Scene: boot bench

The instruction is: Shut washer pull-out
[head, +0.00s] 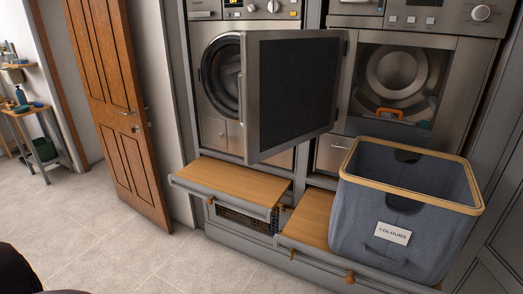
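The left pull-out (235,180) is a grey-framed shelf with a wooden top, below the left machine (215,125) with a round glass door. It stands out from the cabinet front. A small knob (210,201) shows on its front edge. A second pull-out (308,217) with a wooden top is also out, to the right. A grey fabric basket labelled COLOURS (393,233) stands on it and hides much of its top. Neither of my grippers is in view.
A dark square door panel (292,92) of the right machine stands open above the left pull-out. An orange-handled object (393,113) is at that machine's opening. A wooden door (118,105) stands left. Tiled floor (130,250) in front is clear.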

